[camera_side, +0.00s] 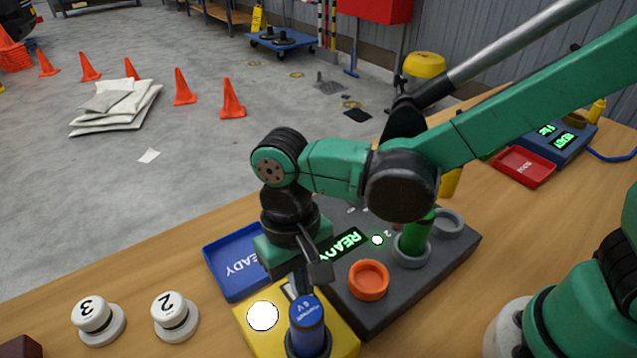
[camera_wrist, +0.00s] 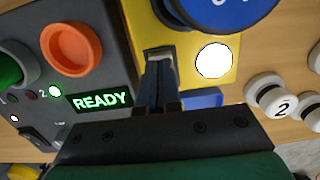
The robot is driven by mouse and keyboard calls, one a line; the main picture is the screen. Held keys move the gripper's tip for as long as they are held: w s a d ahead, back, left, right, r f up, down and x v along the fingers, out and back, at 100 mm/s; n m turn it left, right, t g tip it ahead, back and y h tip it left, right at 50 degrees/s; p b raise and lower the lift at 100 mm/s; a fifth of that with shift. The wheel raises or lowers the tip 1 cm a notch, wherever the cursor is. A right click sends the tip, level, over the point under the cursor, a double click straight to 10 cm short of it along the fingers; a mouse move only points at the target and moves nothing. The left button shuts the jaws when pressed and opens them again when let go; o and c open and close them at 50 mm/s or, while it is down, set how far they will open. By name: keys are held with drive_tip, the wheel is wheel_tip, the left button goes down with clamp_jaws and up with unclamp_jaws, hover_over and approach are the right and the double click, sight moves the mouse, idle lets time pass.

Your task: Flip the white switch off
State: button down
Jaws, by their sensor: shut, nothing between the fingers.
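A yellow box (camera_side: 243,313) stands at the front of the table; it also shows in the wrist view (camera_wrist: 230,44). A bright white round lamp (camera_side: 263,316) glows on it and shows in the wrist view too (camera_wrist: 213,60). My gripper (camera_wrist: 158,62) is shut and empty, its fingertips over a small dark-framed, pale fitting on the box. That fitting may be the white switch; the fingers hide most of it, so its position and any contact cannot be told. In the side view my gripper (camera_side: 299,288) is low behind a blue cylinder.
The blue cylinder (camera_side: 308,322) stands on the yellow box, close to my gripper. A dark panel (camera_side: 400,300) with an orange ring (camera_side: 369,279), a green cylinder (camera_side: 414,240) and a lit READY display (camera_wrist: 102,101) adjoins it. A blue tray (camera_side: 222,272) and white numbered knobs (camera_side: 175,315) lie left.

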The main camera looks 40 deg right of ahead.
drive_tip(key=shift+f, duration=0.15)
drive_tip(key=shift+s+f, duration=0.15)
idle(0.4)
drive_tip(key=shift+w, duration=0.2)
drive_tip(key=shift+w, duration=0.7)
drive_tip(key=shift+r, duration=0.2)
wheel_tip(320, 180, up, 14)
drive_tip(key=w, duration=0.1)
drive_tip(key=shift+w, duration=0.3)
drive_tip(key=shift+f, duration=0.1)
